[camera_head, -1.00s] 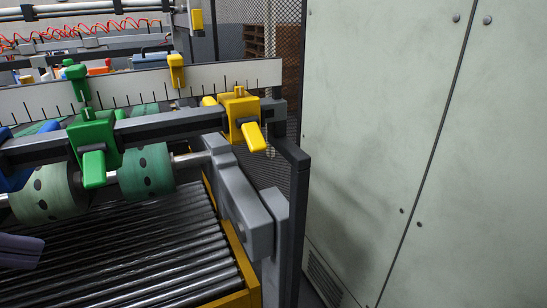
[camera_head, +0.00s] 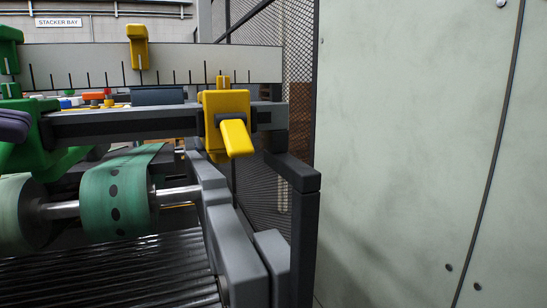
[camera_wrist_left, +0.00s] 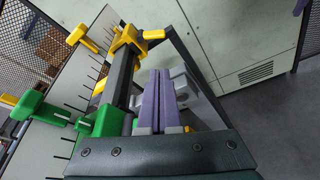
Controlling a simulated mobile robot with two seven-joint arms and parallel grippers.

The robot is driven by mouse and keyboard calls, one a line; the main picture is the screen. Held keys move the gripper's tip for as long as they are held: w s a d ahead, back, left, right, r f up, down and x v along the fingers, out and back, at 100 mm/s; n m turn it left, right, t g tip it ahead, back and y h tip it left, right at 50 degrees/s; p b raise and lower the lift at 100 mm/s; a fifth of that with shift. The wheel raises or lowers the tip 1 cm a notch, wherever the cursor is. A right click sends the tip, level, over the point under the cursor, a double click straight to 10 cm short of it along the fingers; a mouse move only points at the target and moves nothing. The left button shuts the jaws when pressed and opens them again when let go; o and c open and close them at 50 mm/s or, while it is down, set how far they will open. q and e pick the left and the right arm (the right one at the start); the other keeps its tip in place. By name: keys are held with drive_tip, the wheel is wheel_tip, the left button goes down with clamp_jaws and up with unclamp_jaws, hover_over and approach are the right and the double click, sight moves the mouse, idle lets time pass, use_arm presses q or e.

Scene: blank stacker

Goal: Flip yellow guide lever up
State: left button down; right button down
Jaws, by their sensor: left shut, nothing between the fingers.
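The yellow guide lever (camera_head: 236,138) sticks out from the front of a yellow clamp block (camera_head: 214,104) on the dark crossbar. It slopes downward toward the lower right. In the left wrist view the lever (camera_wrist_left: 153,34) shows beyond my fingertips, beside its block (camera_wrist_left: 124,42). My left gripper (camera_head: 12,124) shows at the left edge of the head view as purple fingers, in front of the green guide and well left of the yellow lever. In the left wrist view the gripper (camera_wrist_left: 160,74) is shut and empty, apart from the lever.
A green guide block (camera_wrist_left: 106,122) sits on the same crossbar (camera_head: 125,123). A ruled white scale (camera_head: 90,66) with a yellow knob (camera_head: 138,46) stands behind. Green rollers (camera_head: 115,195) and a grey bracket (camera_head: 235,250) lie below. A pale cabinet (camera_head: 410,150) fills the right.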

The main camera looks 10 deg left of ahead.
sight(236, 135)
use_arm(q)
drive_tip(key=p+x, duration=0.1)
drive_tip(key=x, duration=1.9)
drive_tip(key=r+n+g+h+p, duration=0.1)
drive_tip(key=n+p, duration=0.1)
drive_tip(key=p, duration=0.3)
drive_tip(key=r+n+g+p, duration=0.1)
drive_tip(key=r+n+p, duration=0.1)
drive_tip(key=p, duration=0.4)
drive_tip(key=s+r+n+g+h+p, duration=0.1)
drive_tip(key=n+p, duration=0.2)
drive_tip(key=p, duration=0.3)
drive_tip(key=shift+d+r+n+g+h, duration=0.25)
drive_tip(key=shift+d+n+g+h, duration=0.05)
drive_tip(key=shift+d+g, duration=0.1)
drive_tip(key=shift+r+p, duration=0.15)
drive_tip(key=shift+p, duration=0.35)
drive_tip(key=shift+a+r, duration=0.1)
